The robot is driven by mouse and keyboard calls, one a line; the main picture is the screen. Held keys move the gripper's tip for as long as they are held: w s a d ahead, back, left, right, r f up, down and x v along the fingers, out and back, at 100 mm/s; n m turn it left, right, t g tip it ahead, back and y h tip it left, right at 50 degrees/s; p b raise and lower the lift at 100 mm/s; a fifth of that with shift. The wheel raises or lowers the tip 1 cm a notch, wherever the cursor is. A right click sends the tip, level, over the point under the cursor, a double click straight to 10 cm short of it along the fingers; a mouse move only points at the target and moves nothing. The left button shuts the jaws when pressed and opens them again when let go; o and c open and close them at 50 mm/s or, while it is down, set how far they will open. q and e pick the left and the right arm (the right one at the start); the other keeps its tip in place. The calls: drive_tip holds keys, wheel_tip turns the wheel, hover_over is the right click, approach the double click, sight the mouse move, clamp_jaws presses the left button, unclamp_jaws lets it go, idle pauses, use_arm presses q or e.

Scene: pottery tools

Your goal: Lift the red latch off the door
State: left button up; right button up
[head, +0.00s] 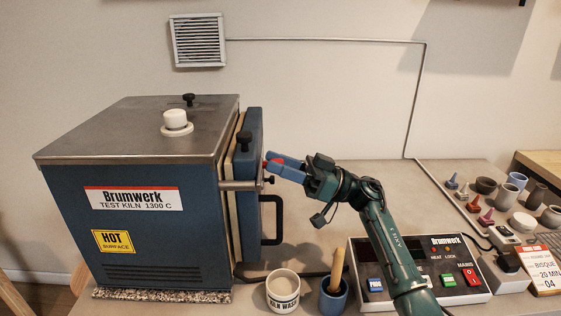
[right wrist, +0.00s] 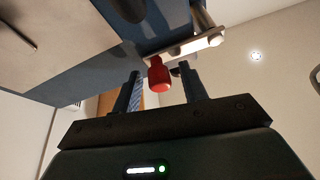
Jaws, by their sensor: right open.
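The red latch knob (right wrist: 158,76) shows in the right wrist view, hanging from a light metal latch bar (right wrist: 185,47) at the kiln door. In the head view only a little red (head: 267,164) shows at the fingertips, the rest hidden. My right gripper (head: 278,166) is open at the outer face of the blue door (head: 250,140), with its fingers on either side of the knob. In the right wrist view a gap shows between the knob and each finger of my gripper (right wrist: 160,88). The door looks shut against the kiln (head: 140,215). My left gripper is out of view.
A black door handle (head: 278,220) sticks out below my right gripper. A white mug (head: 283,289) and a blue cup (head: 334,297) with a wooden tool stand in front. A control box (head: 455,262) is at the right. Small pots (head: 486,185) and coloured cones stand behind it.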

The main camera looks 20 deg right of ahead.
drive_tip(key=shift+c, duration=0.3)
clamp_jaws()
idle(0.3)
